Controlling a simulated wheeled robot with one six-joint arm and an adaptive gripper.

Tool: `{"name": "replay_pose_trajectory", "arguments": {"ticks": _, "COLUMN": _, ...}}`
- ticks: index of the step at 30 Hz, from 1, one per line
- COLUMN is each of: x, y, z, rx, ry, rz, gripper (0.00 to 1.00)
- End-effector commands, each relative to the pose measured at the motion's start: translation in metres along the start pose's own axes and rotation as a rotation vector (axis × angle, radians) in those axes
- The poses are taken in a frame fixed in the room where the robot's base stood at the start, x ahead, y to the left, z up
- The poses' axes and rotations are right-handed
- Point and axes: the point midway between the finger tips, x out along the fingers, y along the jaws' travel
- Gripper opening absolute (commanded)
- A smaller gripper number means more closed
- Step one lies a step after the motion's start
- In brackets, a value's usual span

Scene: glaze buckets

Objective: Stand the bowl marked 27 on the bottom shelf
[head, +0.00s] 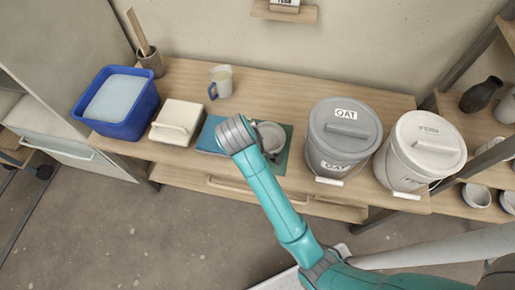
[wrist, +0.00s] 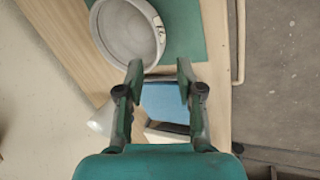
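A grey-white round bowl (head: 270,136) stands upright on a green mat on the wooden worktop. In the wrist view the bowl (wrist: 125,34) lies just ahead of my fingertips, with a small pale label (wrist: 157,24) on its side; its marking is too small to read. My gripper (wrist: 160,70) is open and empty, its two fingers apart. The left fingertip overlaps the bowl's near rim in the picture; I cannot tell if they touch. In the head view my arm hides part of the bowl. A shelf rack at the right holds bowls on a lower board (head: 461,205).
Grey OAT bucket (head: 343,125) and a white lidded bucket (head: 420,160) stand right of the bowl. A dark vase (head: 481,94) sits on the rack.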

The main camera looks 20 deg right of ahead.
Motion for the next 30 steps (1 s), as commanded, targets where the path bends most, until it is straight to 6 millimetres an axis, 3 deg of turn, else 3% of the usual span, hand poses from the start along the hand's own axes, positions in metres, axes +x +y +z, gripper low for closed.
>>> {"name": "replay_pose_trajectory", "arguments": {"ticks": 8, "x": -0.013, "y": 0.0, "z": 0.0, "rx": 0.0, "ry": 0.0, "rz": 0.0, "gripper": 0.37}}
{"name": "replay_pose_trajectory", "arguments": {"ticks": 17, "x": -0.001, "y": -0.006, "z": 0.009, "rx": 0.007, "ry": 0.021, "rz": 0.01, "gripper": 0.37}}
{"name": "replay_pose_trajectory", "arguments": {"ticks": 24, "x": 0.04, "y": -0.034, "z": 0.049, "rx": 0.056, "ry": 0.158, "rz": 0.058, "gripper": 0.37}}
{"name": "replay_pose_trajectory", "arguments": {"ticks": 30, "x": 0.056, "y": -0.063, "z": 0.087, "rx": 0.123, "ry": 0.304, "rz": 0.082, "gripper": 0.37}}
